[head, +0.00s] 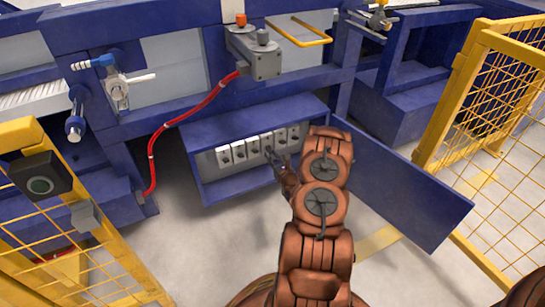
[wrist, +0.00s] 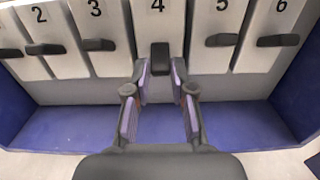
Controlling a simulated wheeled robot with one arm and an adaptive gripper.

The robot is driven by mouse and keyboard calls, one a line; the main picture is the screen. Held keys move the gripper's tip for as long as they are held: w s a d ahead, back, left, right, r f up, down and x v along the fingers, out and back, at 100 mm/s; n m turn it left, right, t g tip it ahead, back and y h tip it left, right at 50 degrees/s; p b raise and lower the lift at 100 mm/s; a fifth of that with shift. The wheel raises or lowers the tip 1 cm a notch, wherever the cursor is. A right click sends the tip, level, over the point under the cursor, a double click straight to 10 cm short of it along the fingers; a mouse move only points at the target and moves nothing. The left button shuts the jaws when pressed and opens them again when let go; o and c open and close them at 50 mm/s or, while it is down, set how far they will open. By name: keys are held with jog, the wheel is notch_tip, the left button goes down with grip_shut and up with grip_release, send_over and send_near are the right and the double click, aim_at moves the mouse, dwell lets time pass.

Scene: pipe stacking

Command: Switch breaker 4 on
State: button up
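Breaker 4 (wrist: 159,18) is in the middle of a row of numbered light grey breakers in the wrist view. Its dark lever (wrist: 159,55) looks narrow and tall, while the levers beside it look wide and flat. My gripper (wrist: 161,78) is open, its fingertips on either side of the lower part of this lever. I cannot tell whether they touch it.
Breaker 3 (wrist: 93,25) and breaker 5 (wrist: 215,20) stand close on both sides. The box's blue door (head: 405,190) is open to the right. Yellow mesh fences (head: 480,110) stand at the right and left. A red cable (head: 165,125) runs left of the box.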

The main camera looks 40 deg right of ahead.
aim_at(268, 148)
grip_shut()
jog(key=shift+r+g+p, duration=0.5)
jog(key=shift+g+p, duration=0.2)
jog(key=shift+p, duration=0.1)
jog(key=shift+a+r+g+y+p, duration=0.1)
jog(key=shift+r+g+y+p, duration=0.05)
jog(key=shift+g+y+p, duration=0.4)
jog(key=shift+r+g+p, duration=0.5)
jog(key=shift+g+p, duration=0.2)
jog(key=shift+g, duration=0.15)
jog(key=shift+w+r+g+y+p, duration=0.15)
jog(key=shift+r+g+y+p, duration=0.4)
jog(key=shift+g, duration=0.35)
jog(key=shift+w+r+g+y+p, duration=0.1)
jog(key=shift+r+g+y+p, duration=0.15)
jog(key=shift+g+p, duration=0.5)
jog(key=g+p, duration=0.1)
jog(key=p, duration=0.1)
jog(key=r+g+p, duration=0.1)
jog(key=p, duration=0.1)
jog(key=shift+w+d+y, duration=0.15)
jog(key=shift+d+y, duration=0.1)
jog(key=g+p, duration=0.1)
jog(key=p, duration=0.2)
jog(key=shift+w+r, duration=0.15)
jog(key=shift+r, duration=0.05)
jog(key=shift+f+p, duration=0.1)
jog(key=shift+p, duration=0.6)
